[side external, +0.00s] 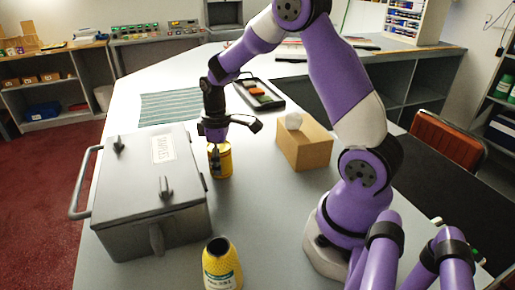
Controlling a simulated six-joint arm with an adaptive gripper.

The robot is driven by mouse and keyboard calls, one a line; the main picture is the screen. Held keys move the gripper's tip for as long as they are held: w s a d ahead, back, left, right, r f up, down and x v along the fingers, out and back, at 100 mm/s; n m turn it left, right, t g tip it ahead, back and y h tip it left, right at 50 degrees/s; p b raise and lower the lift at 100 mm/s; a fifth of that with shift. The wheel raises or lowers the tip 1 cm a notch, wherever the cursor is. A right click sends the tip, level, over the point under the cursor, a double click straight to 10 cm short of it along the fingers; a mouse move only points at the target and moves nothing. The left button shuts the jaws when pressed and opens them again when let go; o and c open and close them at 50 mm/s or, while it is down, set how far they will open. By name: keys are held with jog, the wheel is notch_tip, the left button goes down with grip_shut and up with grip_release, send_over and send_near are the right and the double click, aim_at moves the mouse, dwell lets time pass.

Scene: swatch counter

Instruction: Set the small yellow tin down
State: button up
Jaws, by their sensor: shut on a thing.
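The small yellow tin (225,161) is at the middle of the grey counter, right of the metal box. My gripper (215,158) points down at it and is shut on it. A dark finger covers part of the tin's left side. The tin looks upright. I cannot tell from this view whether its base touches the counter or hangs just above it.
A grey lidded metal box (130,210) with a side handle stands to the left. A yellow bottle (221,268) stands at the front. A cardboard box (305,150) is to the right. A dark tray (259,98) and a striped cloth (170,106) lie behind.

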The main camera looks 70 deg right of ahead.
jog(key=shift+f, duration=0.15)
jog(key=o, duration=1.4)
notch_tip(320, 180, up, 12)
jog(key=s+a+r+m+t, duration=0.1)
jog(key=s+a+r+t, duration=0.1)
jog(key=s+a+r, duration=0.2)
jog(key=shift+s+a+r+t, duration=0.25)
jog(key=shift+s+a, duration=0.2)
jog(key=shift+a, duration=0.3)
jog(key=s+a+t, duration=0.1)
jog(key=s, duration=0.1)
jog(key=s+a+m+t, duration=0.1)
jog(key=s, duration=0.1)
jog(key=s+a+m+t, duration=0.1)
jog(key=s+a, duration=0.1)
jog(key=shift+s+a+f, duration=0.1)
jog(key=shift+f, duration=0.1)
jog(key=shift+c, duration=0.4)
jog(key=shift+s+a+f+m, duration=0.1)
jog(key=shift+s+f+m, duration=0.1)
jog(key=shift+m, duration=0.1)
jog(key=shift+c, duration=0.8)
